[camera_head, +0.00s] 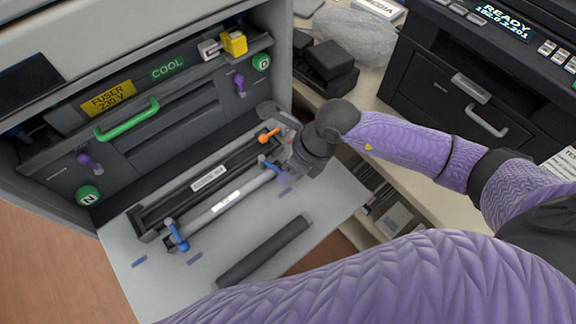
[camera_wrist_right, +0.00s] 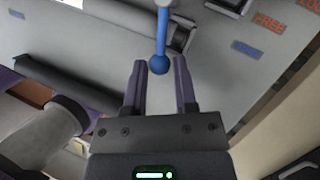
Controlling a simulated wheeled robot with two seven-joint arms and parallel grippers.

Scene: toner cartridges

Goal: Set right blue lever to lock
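The right blue lever (camera_head: 270,164) sits at the right end of the grey roller unit on the pulled-out tray. In the wrist view the blue lever (camera_wrist_right: 160,45) is a rod with a ball tip, pointing down the picture. My right gripper (camera_wrist_right: 159,68) is open, with one finger on each side of the ball and visible gaps between. In the head view the right gripper's wrist is beside the lever, but its fingers are hard to make out. Orange FREE lettering (camera_wrist_right: 270,22) and a blue label (camera_wrist_right: 247,48) lie right of the lever. My left gripper is not seen.
A second blue lever (camera_head: 177,236) is at the unit's left end. An orange lever (camera_head: 268,135) stands close behind the right one. A loose dark cylinder (camera_head: 265,250) lies at the tray's front. The printer's green handle (camera_head: 127,119) is behind.

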